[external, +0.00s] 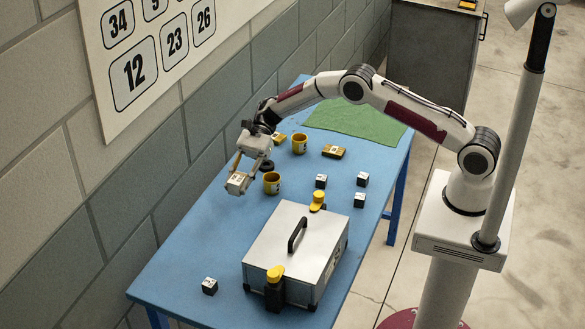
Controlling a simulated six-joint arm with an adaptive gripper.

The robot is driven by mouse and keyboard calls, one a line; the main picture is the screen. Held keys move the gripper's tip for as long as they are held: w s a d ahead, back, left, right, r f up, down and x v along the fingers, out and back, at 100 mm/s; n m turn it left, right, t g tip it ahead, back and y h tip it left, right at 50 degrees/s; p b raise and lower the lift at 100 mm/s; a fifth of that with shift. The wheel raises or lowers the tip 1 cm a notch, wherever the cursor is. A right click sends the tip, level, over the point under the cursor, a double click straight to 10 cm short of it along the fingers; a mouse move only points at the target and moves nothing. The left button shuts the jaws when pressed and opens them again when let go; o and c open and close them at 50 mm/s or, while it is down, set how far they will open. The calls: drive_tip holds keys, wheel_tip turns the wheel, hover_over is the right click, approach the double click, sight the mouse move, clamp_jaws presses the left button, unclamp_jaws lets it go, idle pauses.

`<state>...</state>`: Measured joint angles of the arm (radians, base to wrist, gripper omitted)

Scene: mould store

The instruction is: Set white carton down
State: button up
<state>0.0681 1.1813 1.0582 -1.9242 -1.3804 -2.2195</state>
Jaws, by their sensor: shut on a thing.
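The white carton (238,183) is a small pale box with faint dark marks on its face. My gripper (247,170) is shut on it, with a finger on either side. The carton appears held above the blue table (190,243), near the table's wall-side edge. The exact height of the carton over the table is hard to tell from this view.
Yellow cups (272,183) (299,143) stand right of the carton. A dark ring (266,166) lies behind. Small black-and-white cubes (321,181) are scattered rightward. A silver case (292,250) with yellow-topped items stands in front. The table's left front is mostly clear.

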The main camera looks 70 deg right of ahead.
sight(238, 191)
drive_tip(key=shift+f, duration=1.6)
drive_tip(key=shift+f, duration=0.6)
drive_tip(key=o, duration=1.1)
drive_tip(key=shift+o, duration=0.2)
drive_tip(key=shift+r, duration=0.15)
drive_tip(key=shift+r, duration=0.5)
drive_tip(key=v, duration=1.2)
drive_tip(key=shift+f, duration=0.1)
